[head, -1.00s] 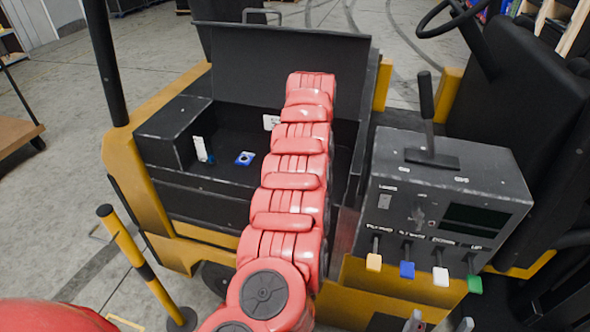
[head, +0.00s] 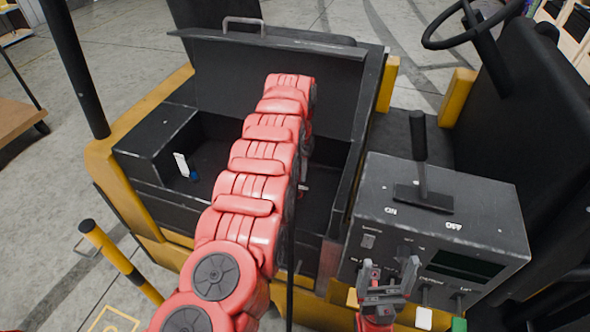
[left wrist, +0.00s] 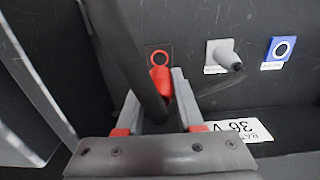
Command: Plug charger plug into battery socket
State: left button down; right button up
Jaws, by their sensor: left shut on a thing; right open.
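The left wrist view shows my left gripper (left wrist: 157,98) shut on a red charger plug (left wrist: 161,80) with a thick black cable (left wrist: 127,55) running across the fingers. The plug's end overlaps a red-ringed battery socket (left wrist: 159,56) on a dark plate; I cannot tell whether it is inserted. In the head view my left arm reaches into the open battery compartment and hides its gripper, plug and socket. The cable (head: 291,250) hangs down beside the arm. My right gripper (head: 385,284) is open and empty in front of the control console.
The compartment lid (head: 270,85) stands open behind my left arm. The console (head: 440,215) with its lever is to the right. A yellow-black post (head: 122,262) stands front left.

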aim_at(297, 195)
pick_arm(q)
jog(key=shift+f, duration=0.1)
jog(key=shift+w+d+f, duration=0.1)
jog(key=shift+w+f, duration=0.05)
jog(key=shift+f, duration=0.8)
jog(key=shift+f+b, duration=1.05)
jog(key=shift+f, duration=0.85)
jog(key=shift+f+b, duration=0.35)
jog(key=shift+f, duration=0.25)
jog(key=shift+c, duration=2.3)
grip_release()
